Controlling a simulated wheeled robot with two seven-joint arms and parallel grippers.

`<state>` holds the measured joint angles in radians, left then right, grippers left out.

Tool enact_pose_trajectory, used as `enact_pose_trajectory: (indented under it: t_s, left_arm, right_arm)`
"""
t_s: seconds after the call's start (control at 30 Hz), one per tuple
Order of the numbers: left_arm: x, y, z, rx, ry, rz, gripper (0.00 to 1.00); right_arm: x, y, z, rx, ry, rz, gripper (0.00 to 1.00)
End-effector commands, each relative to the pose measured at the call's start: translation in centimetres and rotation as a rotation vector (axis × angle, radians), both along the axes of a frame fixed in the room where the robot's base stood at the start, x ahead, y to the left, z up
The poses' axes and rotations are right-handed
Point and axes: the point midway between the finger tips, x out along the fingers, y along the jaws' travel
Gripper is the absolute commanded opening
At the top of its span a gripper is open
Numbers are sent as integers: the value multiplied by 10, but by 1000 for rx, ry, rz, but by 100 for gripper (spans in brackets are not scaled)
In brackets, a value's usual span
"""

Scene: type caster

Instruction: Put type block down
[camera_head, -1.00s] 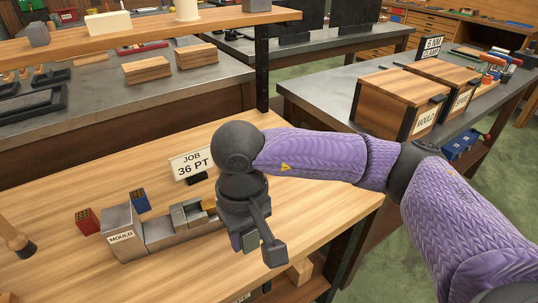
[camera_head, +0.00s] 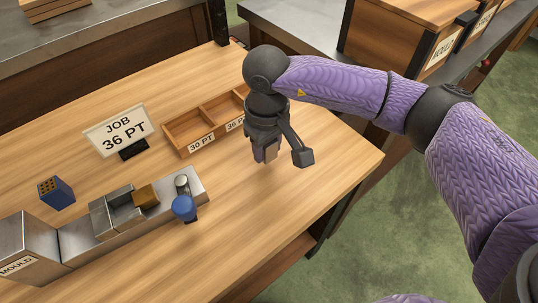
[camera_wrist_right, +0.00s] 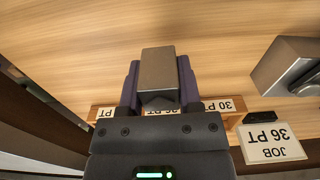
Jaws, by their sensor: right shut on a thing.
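My right gripper (camera_head: 265,155) is above the wooden table, just right of the front of a labelled wooden tray (camera_head: 177,140). In the right wrist view, its two dark fingers (camera_wrist_right: 158,90) are closed on the sides of a grey metal type block (camera_wrist_right: 158,72). In the head view the block is small and mostly hidden by the fingers. The tray has compartments marked 30 PT and 36 PT; my gripper and arm hide its right part. A sign (camera_head: 122,130) reads JOB 36 PT. My left gripper is not in view.
A metal mould (camera_head: 75,243) with a blue knob (camera_head: 184,207) lies at the front left. A blue block with dots (camera_head: 56,193) stands behind it. The table (camera_head: 270,215) is clear in front of my gripper. Its right edge drops to the green floor.

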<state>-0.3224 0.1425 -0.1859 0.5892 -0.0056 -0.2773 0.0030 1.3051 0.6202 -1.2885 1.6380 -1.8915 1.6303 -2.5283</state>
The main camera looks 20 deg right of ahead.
Motion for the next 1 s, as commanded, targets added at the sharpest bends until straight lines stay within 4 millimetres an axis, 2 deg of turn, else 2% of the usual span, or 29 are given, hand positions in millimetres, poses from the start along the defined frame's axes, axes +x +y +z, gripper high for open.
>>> enact_pose_trajectory:
  t_s: [0.03,0.1,0.43,0.47,0.6,0.63,0.87,1.0]
  left_arm:
    - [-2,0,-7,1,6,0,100]
    - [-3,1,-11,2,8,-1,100]
    - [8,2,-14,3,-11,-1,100]
    - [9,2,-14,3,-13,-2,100]
    - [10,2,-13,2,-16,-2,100]
    - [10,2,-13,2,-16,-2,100]
    - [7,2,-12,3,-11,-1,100]
    - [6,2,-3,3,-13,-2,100]
  right_arm:
    - [0,0,-16,1,6,0,0]
    - [-1,0,-28,1,4,0,0]
    - [0,0,-30,1,0,0,0]
    - [0,0,-30,1,1,0,46]
    - [0,0,-29,0,1,-1,76]
    - [0,0,-29,0,1,-1,79]
    - [0,0,-29,0,1,-1,79]
    - [0,0,-11,0,-3,-1,79]
